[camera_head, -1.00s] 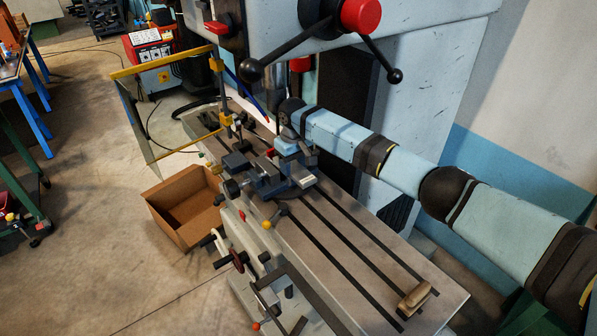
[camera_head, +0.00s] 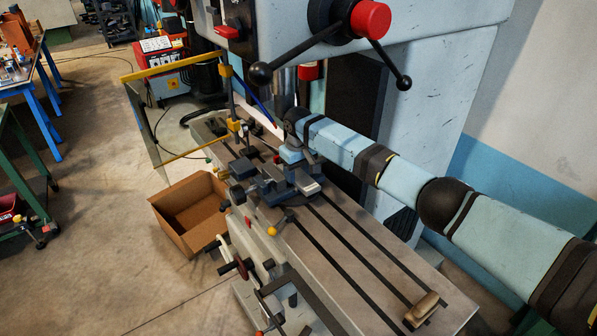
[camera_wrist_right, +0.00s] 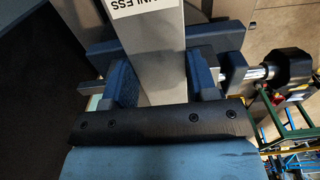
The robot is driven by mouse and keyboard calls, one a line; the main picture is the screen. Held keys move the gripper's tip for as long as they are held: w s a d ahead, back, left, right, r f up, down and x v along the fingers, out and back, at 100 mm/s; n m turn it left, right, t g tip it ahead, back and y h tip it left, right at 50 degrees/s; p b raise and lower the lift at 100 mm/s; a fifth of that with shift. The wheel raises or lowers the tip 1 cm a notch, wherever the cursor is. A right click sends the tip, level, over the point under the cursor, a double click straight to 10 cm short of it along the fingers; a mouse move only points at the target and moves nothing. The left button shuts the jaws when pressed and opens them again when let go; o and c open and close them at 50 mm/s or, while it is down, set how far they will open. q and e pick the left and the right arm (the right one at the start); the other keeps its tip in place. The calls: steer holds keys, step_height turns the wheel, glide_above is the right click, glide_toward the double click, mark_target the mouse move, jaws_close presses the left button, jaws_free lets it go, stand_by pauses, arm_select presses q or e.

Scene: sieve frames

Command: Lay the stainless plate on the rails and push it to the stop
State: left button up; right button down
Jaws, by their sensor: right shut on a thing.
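In the right wrist view, a pale grey bar-like plate (camera_wrist_right: 158,55) with black letters ending in "NLESS" lies between the blue fingers of my right gripper (camera_wrist_right: 162,82). The gripper is shut on it. In the head view, my right gripper (camera_head: 291,154) points down over the dark blue-grey vise (camera_head: 262,190) on the machine table. The wrist view shows the vise's dark body, and its screw (camera_wrist_right: 258,72) to the right. The gripper and arm hide much of the vise. I cannot make out the rails or the stop, nor whether the plate touches them. My left gripper is out of view.
The slotted machine table (camera_head: 345,250) is clear in its near part, except for a wooden-backed brush (camera_head: 424,307). A yellow-framed guard (camera_head: 180,70) stands open at the left. An open cardboard box (camera_head: 185,215) sits on the floor. Black feed handles (camera_head: 330,42) hang above my arm.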

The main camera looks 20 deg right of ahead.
steer(key=shift+s+f+p, duration=0.25)
steer(key=shift+f+p, duration=0.05)
steer(key=shift+f, duration=0.15)
stand_by(0.6)
steer(key=c, duration=0.5)
jaws_free()
steer(key=shift+o, duration=0.8)
steer(key=shift+a+r, duration=0.1)
steer(key=shift+a, duration=0.05)
steer(key=shift+w, duration=0.15)
steer(key=shift+r, duration=0.1)
